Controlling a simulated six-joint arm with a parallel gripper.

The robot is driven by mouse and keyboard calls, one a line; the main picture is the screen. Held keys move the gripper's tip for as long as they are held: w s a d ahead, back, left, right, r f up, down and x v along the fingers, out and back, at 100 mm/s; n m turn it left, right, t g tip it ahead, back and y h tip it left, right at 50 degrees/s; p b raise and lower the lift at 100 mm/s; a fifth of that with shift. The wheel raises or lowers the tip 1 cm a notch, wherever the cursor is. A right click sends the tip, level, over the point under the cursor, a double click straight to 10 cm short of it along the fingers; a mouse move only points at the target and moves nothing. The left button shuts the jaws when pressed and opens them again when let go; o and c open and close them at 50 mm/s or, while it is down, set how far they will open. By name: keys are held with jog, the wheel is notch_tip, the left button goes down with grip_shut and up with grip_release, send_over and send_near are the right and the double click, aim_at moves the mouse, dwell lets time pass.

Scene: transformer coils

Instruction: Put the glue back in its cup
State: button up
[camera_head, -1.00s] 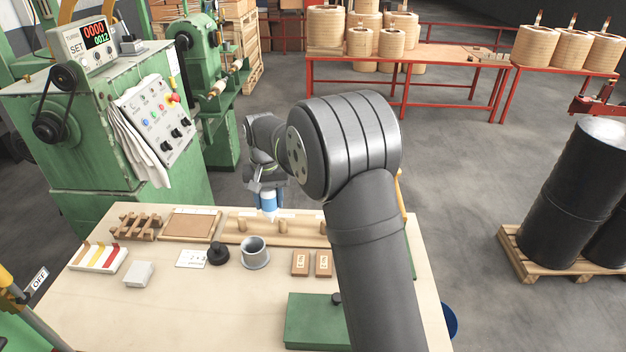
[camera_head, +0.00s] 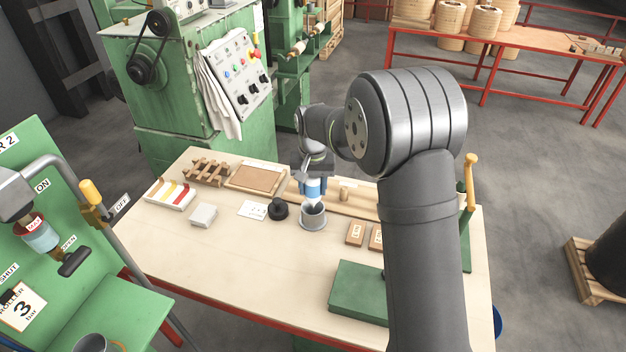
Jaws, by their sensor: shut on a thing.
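The glue, a small bottle with a blue body and white lower part (camera_head: 313,188), hangs upright from my gripper (camera_head: 316,174). My gripper is shut on its upper part, and the fingertips are small and partly hidden. The grey cup (camera_head: 313,219), with a wide round base, stands on the pale workbench. The glue is at the cup's mouth in the picture, with its lower tip close to the cup's back rim. I cannot tell whether the tip is inside the cup or just behind and above it.
A black round object (camera_head: 278,209) stands left of the cup, beside a white card (camera_head: 252,210). Two brown blocks (camera_head: 355,233) lie to the right. A wooden rail (camera_head: 365,204) runs behind. A green box (camera_head: 358,291) sits in front. The bench between is clear.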

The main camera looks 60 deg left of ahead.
aim_at(313, 196)
jog(key=shift+f, duration=1.95)
jog(key=o, duration=1.1)
notch_tip(313, 196, up, 18)
jog(key=shift+f, duration=0.25)
jog(key=shift+f, duration=0.1)
